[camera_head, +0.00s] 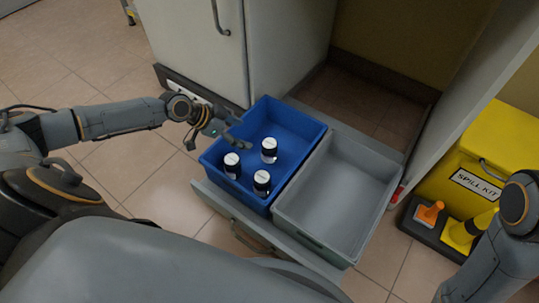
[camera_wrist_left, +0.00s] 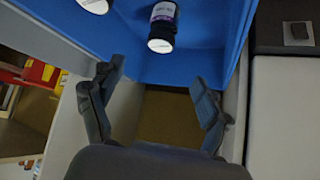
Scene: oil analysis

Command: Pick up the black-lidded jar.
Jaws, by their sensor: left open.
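Three dark jars stand upright in the blue bin (camera_head: 291,111): the back jar (camera_head: 269,150), the left jar (camera_head: 232,165) and the front jar (camera_head: 262,182). Each has a round white top with a black band beneath it. In the left wrist view, one jar (camera_wrist_left: 162,27) shows its black band and printed label, and another white top (camera_wrist_left: 95,5) is cut off by the upper edge. My left gripper (camera_head: 237,130) is open and empty, over the bin's left rim, behind and left of the jars. Its spread fingers (camera_wrist_left: 155,80) are apart from the jars. My right gripper is out of view.
An empty grey bin (camera_head: 338,190) stands right of the blue bin in the pulled-out drawer (camera_head: 225,215). A cabinet door (camera_head: 195,45) rises behind. A yellow spill kit (camera_head: 478,185) stands at the right. Bare tiled floor lies left.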

